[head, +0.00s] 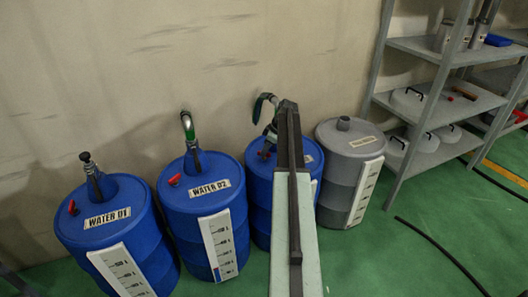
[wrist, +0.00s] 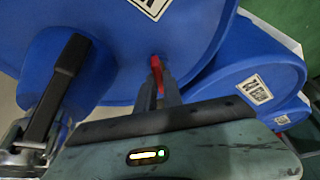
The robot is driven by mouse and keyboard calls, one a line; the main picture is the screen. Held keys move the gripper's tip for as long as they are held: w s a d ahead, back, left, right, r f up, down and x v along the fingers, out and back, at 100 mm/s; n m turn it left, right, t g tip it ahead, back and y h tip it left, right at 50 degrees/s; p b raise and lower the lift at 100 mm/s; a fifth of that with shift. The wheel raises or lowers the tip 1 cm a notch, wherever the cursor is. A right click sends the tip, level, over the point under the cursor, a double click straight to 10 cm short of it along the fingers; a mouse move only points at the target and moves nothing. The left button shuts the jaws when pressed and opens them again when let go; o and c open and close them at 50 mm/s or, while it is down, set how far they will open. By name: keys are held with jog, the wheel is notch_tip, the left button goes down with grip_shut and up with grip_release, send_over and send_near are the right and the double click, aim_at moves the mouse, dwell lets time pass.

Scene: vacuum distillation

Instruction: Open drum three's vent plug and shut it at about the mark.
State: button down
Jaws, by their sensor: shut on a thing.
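Drum three (head: 258,192) is the blue drum behind my arm in the head view; its top fills much of the wrist view (wrist: 110,65). Its vent plug (wrist: 155,66) is a small red lever on the top. My gripper (wrist: 160,92) is shut on the red plug, with the fingers close around its lower part. Whether the plug stands open or shut cannot be told. Drum three's level scale (head: 315,188) is mostly hidden behind my arm, so its mark and level cannot be read.
Blue drums WATER 01 (head: 125,235) and WATER 02 (head: 190,210) stand to the left, a grey drum (head: 335,185) to the right. A black-handled pump fitting (wrist: 55,95) rises close beside my gripper. A shelf (head: 430,100) stands at right; a dark hose (head: 440,250) lies on the green floor.

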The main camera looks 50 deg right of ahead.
jog(key=shift+w+n, duration=0.15)
jog(key=shift+n, duration=0.25)
jog(key=c, duration=1.5)
grip_release()
jog(key=shift+d, duration=0.1)
jog(key=shift+r, duration=0.2)
jog(key=p+v, duration=0.7)
jog(key=shift+d+r, duration=0.1)
jog(key=shift+r, duration=0.05)
